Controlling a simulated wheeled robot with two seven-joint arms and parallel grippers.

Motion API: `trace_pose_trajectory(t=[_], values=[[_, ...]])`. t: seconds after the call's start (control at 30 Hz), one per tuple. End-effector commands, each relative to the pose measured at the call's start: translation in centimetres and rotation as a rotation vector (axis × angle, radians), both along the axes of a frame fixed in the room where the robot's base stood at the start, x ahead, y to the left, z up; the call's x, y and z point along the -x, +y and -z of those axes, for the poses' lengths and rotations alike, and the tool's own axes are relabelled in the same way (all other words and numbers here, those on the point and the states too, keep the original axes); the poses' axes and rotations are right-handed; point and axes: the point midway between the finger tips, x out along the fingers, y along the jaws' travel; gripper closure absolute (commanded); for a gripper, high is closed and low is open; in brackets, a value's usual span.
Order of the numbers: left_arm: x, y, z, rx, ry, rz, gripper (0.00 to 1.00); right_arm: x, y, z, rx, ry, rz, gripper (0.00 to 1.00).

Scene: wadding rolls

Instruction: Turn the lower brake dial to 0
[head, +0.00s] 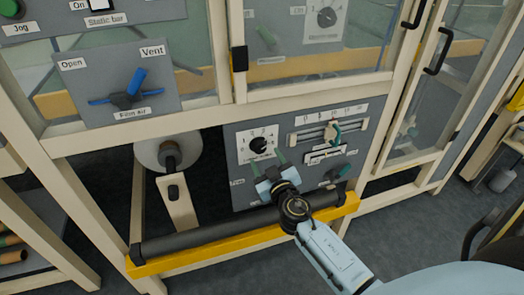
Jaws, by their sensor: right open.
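The lower dial (258,145) is a round black knob on a white numbered plate, on the grey lower panel (243,197). Its pointer setting is too small to read. My right gripper (266,161) is just below the knob in the picture, with its two fingers apart and pointing up toward the plate. The fingers look empty, and I cannot tell whether they touch the panel. The lower edge of the plate is close to the fingertips. My left gripper is not in view.
A slider with a green handle (336,133) and a small green-handled control (338,174) sit right of the dial. A dark roller (220,231) and yellow bar (205,253) run below. Another dial (326,17) is higher up. A blue valve handle (136,82) is upper left.

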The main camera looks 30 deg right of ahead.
Motion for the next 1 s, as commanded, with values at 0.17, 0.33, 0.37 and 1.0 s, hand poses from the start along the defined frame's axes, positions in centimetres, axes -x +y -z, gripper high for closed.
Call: trace_pose_trajectory(t=[0.17,0.33,0.37,1.0], values=[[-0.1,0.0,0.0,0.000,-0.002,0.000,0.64,-2.7,-0.7,0.0,0.002,0.000,0.000,0.42],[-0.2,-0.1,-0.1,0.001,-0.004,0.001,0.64,-3.9,-0.9,0.1,0.000,0.001,0.000,0.42],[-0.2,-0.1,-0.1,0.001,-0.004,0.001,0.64,-4.0,-1.0,0.1,0.000,0.001,0.000,0.42],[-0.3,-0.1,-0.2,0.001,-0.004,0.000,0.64,-4.1,-1.0,0.1,0.000,0.001,0.000,0.86]])
